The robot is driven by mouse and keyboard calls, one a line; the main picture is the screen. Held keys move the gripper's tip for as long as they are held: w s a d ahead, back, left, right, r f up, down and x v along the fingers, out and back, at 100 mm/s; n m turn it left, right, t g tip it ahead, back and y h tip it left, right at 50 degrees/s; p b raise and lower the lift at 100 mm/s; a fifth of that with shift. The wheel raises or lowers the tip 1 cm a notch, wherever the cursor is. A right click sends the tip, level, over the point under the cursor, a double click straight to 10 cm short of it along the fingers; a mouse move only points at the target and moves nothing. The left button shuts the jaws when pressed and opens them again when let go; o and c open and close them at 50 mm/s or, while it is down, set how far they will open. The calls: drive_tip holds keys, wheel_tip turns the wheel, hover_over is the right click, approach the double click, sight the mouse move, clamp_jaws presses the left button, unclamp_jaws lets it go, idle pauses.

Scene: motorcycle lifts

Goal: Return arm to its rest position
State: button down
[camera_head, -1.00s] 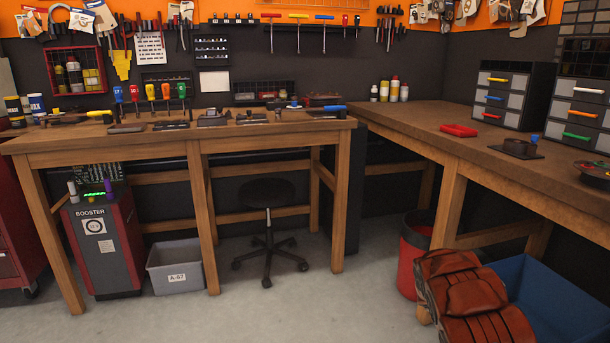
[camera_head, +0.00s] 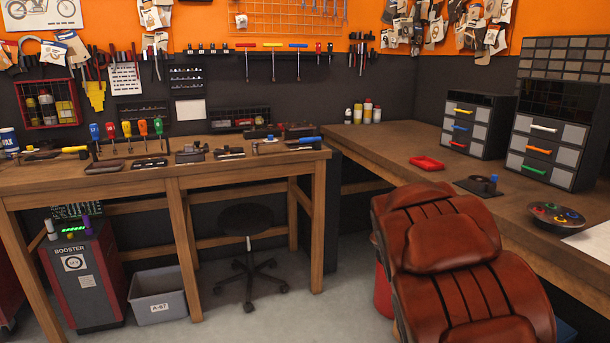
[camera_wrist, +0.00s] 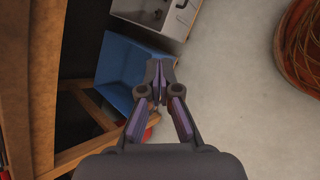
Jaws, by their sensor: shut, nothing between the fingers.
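My gripper (camera_wrist: 160,78) shows in the wrist view, pointing down over the grey floor. Its two dark fingers with purplish pads meet at the tips, with nothing held between them. A blue bin (camera_wrist: 128,72) lies beneath and left of the fingertips, apart from them. My gripper does not show clearly in the head view.
A red-brown leather padded thing (camera_head: 440,240) fills the lower right foreground, covering part of the right workbench (camera_head: 395,150). The left workbench (camera_head: 120,178) holds tools. A black stool (camera_head: 247,220), grey bin (camera_head: 157,295) and booster cabinet (camera_head: 85,280) stand below. Floor between is clear.

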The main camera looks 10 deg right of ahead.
drive_tip(key=s+a+r+m+y+p, duration=0.1)
drive_tip(key=s+a+r+y+p, duration=0.2)
drive_tip(key=a, duration=0.7)
drive_tip(key=s+a+r+m+y+p, duration=0.2)
drive_tip(key=s+a+r+p, duration=0.4)
drive_tip(key=s+a, duration=0.4)
drive_tip(key=s+a+r+m+t+y+p, duration=0.1)
drive_tip(key=s+a+r+y+p, duration=0.2)
drive_tip(key=s+a+r, duration=0.3)
drive_tip(key=a+p, duration=0.1)
drive_tip(key=a, duration=0.4)
drive_tip(key=shift+s+m+y+p, duration=0.3)
drive_tip(key=shift+s+m, duration=0.1)
drive_tip(key=shift+d, duration=0.1)
